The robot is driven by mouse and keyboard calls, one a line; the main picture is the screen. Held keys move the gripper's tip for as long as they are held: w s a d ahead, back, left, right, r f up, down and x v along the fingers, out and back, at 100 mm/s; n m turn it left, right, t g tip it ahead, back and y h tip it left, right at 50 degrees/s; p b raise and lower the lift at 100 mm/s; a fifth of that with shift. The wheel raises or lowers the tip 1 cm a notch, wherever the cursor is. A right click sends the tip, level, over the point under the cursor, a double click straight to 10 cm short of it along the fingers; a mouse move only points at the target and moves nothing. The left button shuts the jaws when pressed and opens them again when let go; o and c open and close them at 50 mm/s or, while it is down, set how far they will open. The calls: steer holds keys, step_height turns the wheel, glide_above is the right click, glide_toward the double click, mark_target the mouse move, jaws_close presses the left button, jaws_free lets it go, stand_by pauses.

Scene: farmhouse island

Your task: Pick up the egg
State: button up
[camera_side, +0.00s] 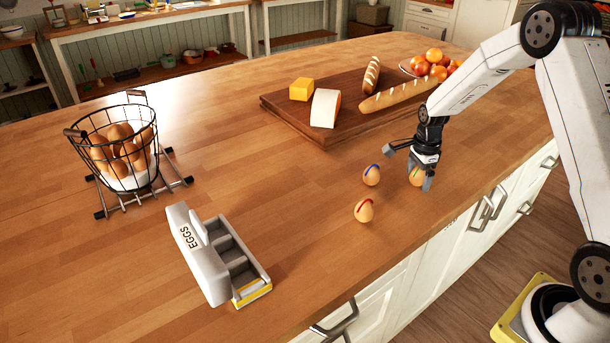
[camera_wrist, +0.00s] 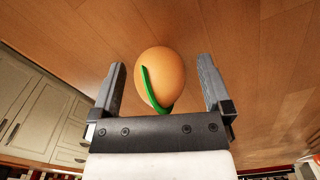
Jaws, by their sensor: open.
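Three brown eggs stand on the wooden island near its front edge. The egg with a green stripe (camera_side: 415,176) is partly hidden by my gripper (camera_side: 408,168) in the side view. In the wrist view, the green-striped egg (camera_wrist: 160,78) lies between the two fingers of my gripper (camera_wrist: 161,85), with a gap on each side. My gripper is open and points down around this egg. The egg with a blue stripe (camera_side: 371,175) is just left of my gripper. The egg with a red stripe (camera_side: 364,211) is nearer the front edge.
An open grey egg carton (camera_side: 205,262) with empty compartments stands at the front left. A wire basket (camera_side: 152,160) of brown eggs is behind it. A cutting board (camera_side: 290,112) with cheese and bread lies at the back. The middle of the counter is clear.

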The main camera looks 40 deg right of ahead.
stand_by(0.4)
steer(key=c, duration=1.3)
steer(key=shift+r, duration=0.1)
steer(key=shift+c, duration=0.2)
steer(key=shift+r, duration=0.8)
steer(key=s+a+r, duration=0.4)
steer(key=s+r, duration=0.7)
steer(key=s, duration=0.2)
steer(key=shift+a, duration=0.4)
steer(key=shift+r, duration=0.1)
steer(key=shift+a, duration=0.1)
